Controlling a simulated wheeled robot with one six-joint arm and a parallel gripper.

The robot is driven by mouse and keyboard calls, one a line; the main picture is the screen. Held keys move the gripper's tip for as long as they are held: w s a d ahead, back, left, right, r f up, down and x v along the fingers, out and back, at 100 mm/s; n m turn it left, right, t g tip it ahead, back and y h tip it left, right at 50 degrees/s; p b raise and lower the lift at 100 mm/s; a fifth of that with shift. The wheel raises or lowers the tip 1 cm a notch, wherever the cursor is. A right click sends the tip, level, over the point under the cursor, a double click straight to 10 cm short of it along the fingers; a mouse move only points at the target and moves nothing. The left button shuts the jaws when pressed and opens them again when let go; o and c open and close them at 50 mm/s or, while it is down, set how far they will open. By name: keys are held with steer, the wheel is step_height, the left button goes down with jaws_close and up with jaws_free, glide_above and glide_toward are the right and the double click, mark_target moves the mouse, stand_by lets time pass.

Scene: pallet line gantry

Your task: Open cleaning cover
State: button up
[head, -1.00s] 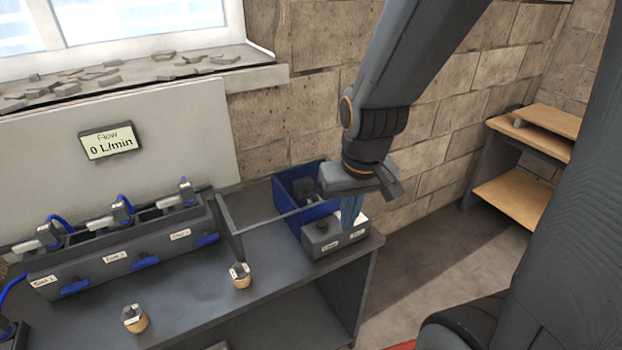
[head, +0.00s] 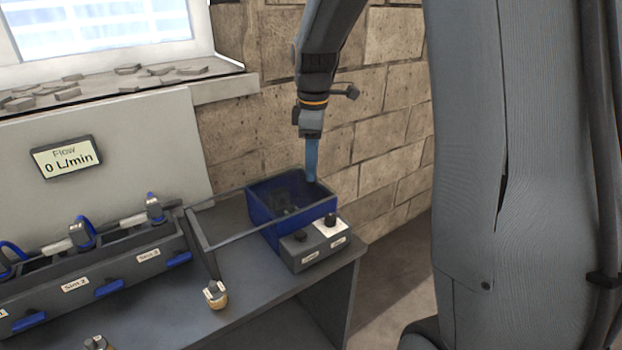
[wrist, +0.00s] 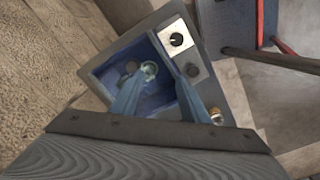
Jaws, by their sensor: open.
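An open-topped blue bin (head: 262,215) stands at the right end of the bench, with dark round items inside. A thin grey frame (head: 206,262) reaches left from the bin over the bench; I cannot tell whether it is the cleaning cover. My gripper (head: 311,178) points down at the bin's back right corner, its blue fingertips close to the rim; contact is unclear. In the wrist view my gripper (wrist: 155,64) is open over the blue bin (wrist: 165,101), with a pale greenish ring (wrist: 149,70) by the left finger.
A control box (head: 303,255) with two dark knobs stands in front of the bin. A slotted rack (head: 100,270) and flow display (head: 66,157) reading 0 L/min are left. A small wood-and-metal piece (head: 215,294) stands on the bench. The stone wall is close behind.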

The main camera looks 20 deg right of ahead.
mark_target(289, 183)
steer(key=w+n, duration=0.1)
steer(key=w, duration=0.1)
steer(key=w+d+n, duration=0.1)
steer(key=w+n, duration=0.1)
steer(key=w+d+n+b, duration=0.1)
steer(key=shift+w+r+n+g, duration=0.3)
steer(key=shift+w+n, duration=0.1)
steer(key=shift+f+p, duration=1.1)
steer(key=shift+f, duration=2.75)
jaws_close()
